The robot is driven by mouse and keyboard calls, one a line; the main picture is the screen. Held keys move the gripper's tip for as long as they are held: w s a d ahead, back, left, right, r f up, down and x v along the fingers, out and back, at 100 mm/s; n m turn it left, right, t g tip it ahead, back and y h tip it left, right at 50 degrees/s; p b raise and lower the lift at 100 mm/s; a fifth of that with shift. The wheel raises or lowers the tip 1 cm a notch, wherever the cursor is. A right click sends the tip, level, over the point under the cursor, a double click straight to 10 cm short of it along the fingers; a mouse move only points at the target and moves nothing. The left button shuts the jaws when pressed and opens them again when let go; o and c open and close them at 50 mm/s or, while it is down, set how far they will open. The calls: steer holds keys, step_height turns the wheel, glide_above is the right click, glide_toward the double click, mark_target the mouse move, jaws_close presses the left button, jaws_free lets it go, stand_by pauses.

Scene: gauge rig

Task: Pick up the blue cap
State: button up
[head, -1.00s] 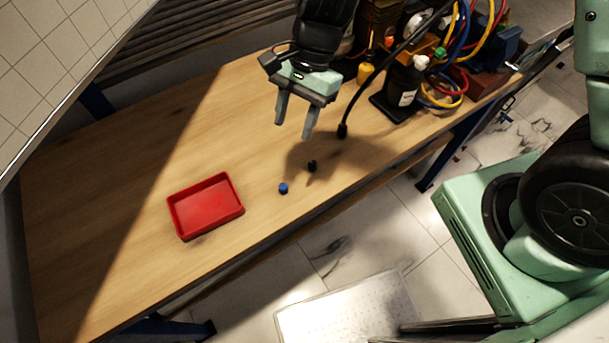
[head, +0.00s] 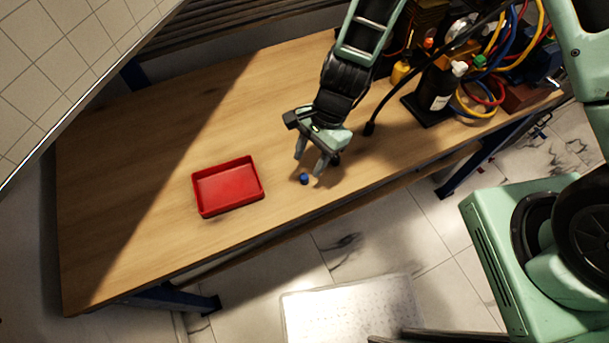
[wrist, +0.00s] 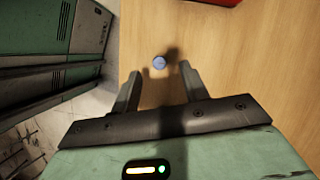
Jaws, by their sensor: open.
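The blue cap (head: 304,179) is a small round piece on the wooden table, near its front edge. It also shows in the wrist view (wrist: 159,63), just beyond the fingertips and roughly midway between them. My gripper (head: 309,167) is open and empty, tilted down over the table close to the cap. In the wrist view its two fingers (wrist: 159,70) are spread apart, with the cap not between the pads.
A red tray (head: 203,209) lies on the table to the left of the cap. A black cable end (head: 369,129) rests on the table. The left part of the table is clear.

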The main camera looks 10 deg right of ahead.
mark_target(305, 176)
steer(key=x, duration=0.2)
steer(key=p+x, duration=0.1)
steer(key=shift+d+f, duration=0.25)
steer(key=shift+f, duration=0.15)
steer(key=shift+x, duration=0.8)
jaws_close()
